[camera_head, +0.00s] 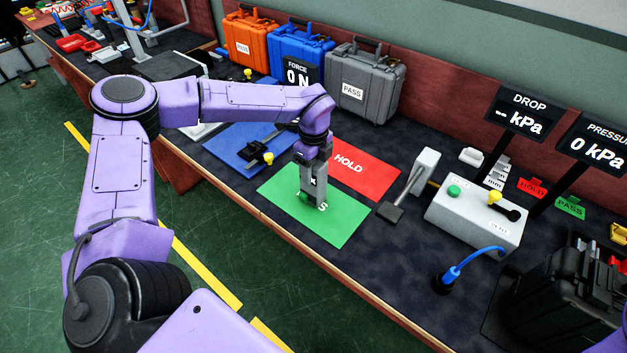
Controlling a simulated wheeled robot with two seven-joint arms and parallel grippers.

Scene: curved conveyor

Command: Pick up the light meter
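My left gripper (314,199) points down over the green PASS mat (335,232), with its fingertips at or just above the mat. The arm and fingers hide part of the lettering. A small dark green shape shows by the fingertips; I cannot tell what it is, or whether the fingers are open or shut on it. Nothing in view can be surely recognised as the light meter. My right gripper is not in view.
A red HOLD mat (379,179) lies beside the green one. A dark device with a yellow knob (268,158) is on the blue mat. Orange, blue and grey cases (367,72) stand behind. A control box (470,222) is at right. The front edge is close.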

